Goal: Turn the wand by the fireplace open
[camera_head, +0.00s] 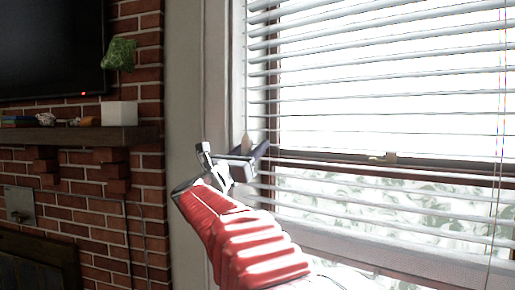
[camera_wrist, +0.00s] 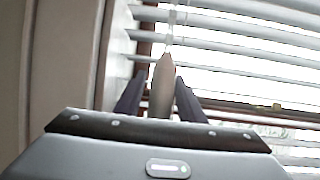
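The wand (camera_wrist: 162,88) is a pale, tapered handle hanging from a thin clear rod in front of the window blind. In the wrist view it stands upright between the two dark fingers of my gripper (camera_wrist: 160,90). A narrow gap shows on the wand's left side, and its right side is close to the right finger. The fingers look open around it, not closed on it. In the head view my gripper (camera_head: 255,150) is at the left edge of the blind, and only the wand's pale upper tip (camera_head: 246,143) shows above it.
The white slatted blind (camera_head: 370,110) covers the window, with bright light between its slats. A pale window frame (camera_head: 215,110) stands left of my gripper. Further left are a brick wall, a mantel shelf (camera_head: 80,135) with small objects, and a dark screen (camera_head: 50,45).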

